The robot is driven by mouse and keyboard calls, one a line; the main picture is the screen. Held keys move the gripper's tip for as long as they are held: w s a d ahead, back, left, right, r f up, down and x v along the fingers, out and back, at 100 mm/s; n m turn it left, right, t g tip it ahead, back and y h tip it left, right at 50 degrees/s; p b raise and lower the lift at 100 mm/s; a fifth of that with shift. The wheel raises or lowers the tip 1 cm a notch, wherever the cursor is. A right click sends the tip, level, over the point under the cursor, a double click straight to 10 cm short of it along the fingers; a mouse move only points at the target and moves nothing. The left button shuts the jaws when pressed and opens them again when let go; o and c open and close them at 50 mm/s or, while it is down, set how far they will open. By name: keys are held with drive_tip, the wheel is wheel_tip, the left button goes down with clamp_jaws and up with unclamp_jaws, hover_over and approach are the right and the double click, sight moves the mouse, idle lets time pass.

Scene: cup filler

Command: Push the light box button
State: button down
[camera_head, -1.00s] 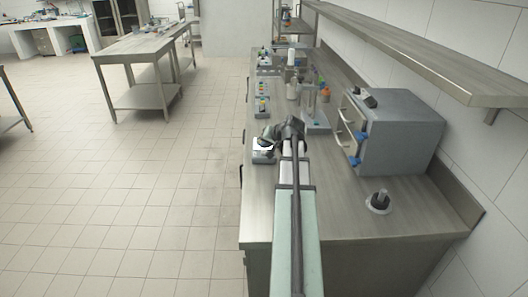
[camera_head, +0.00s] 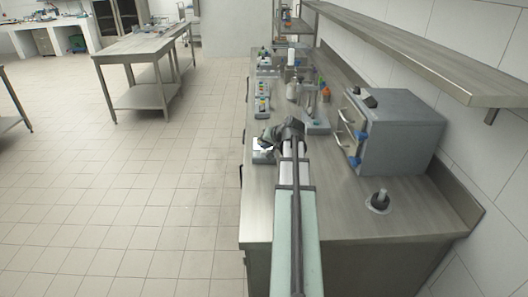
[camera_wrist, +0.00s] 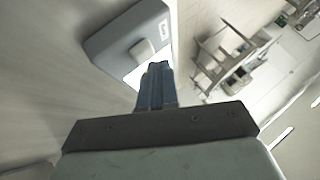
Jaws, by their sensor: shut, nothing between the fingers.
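The light box (camera_wrist: 105,42) is a grey box with a rounded edge in the upper left of the wrist view. A pale raised button (camera_wrist: 141,50) sits on it, beside a bright white lit area. My gripper (camera_wrist: 158,66) is shut, its blue fingers together and empty. In the picture, its tips lie just right of and below the button; I cannot tell whether they touch the box. In the head view, the light box (camera_head: 262,157) is at the counter's left edge, partly hidden by my gripper (camera_head: 265,139).
The counter (camera_head: 335,205) is bare at the front, apart from a small round-based object (camera_head: 379,201). A grey oven-like box (camera_head: 395,130) stands to the right under a shelf (camera_head: 400,45). Bottles and small racks (camera_head: 264,95) stand farther back. Open floor lies to the left.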

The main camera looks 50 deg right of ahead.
drive_tip(key=shift+f, duration=0.45)
idle(0.6)
drive_tip(key=shift+r, duration=0.65)
drive_tip(key=shift+r, duration=0.1)
wheel_tip(320, 180, up, 6)
drive_tip(key=shift+f, duration=0.1)
idle(0.7)
